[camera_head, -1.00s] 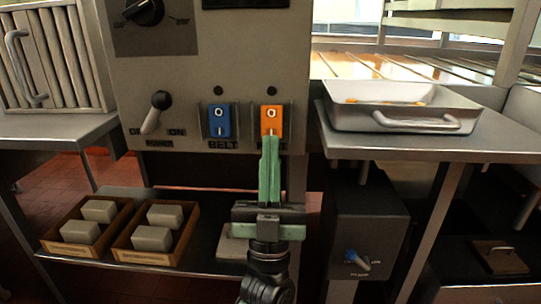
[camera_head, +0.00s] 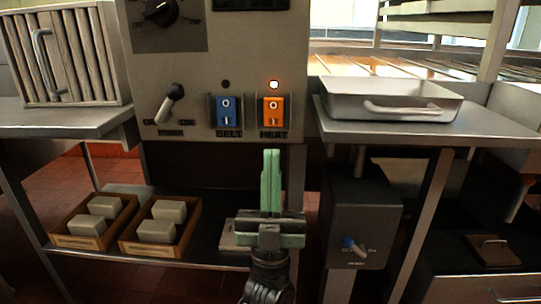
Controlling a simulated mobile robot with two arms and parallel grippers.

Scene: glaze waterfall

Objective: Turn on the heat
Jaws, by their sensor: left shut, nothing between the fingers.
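The orange HEAT switch (camera_head: 273,110) is on the grey control panel (camera_head: 190,77), with its label below it. The small lamp (camera_head: 273,84) above it glows bright. The blue BELT switch (camera_head: 229,110) is to its left, and the lamp (camera_head: 225,84) above that one is dark. My left gripper (camera_head: 270,152) has green fingers, shut and empty, pointing up below the HEAT switch and apart from it. My right gripper is not in view.
A metal tray (camera_head: 391,88) stands on the right counter. Two wooden boxes of grey blocks (camera_head: 175,247) sit on the lower shelf. A dark box (camera_head: 372,205) with a blue knob is under the right counter. A lever (camera_head: 172,98) is left of the switches.

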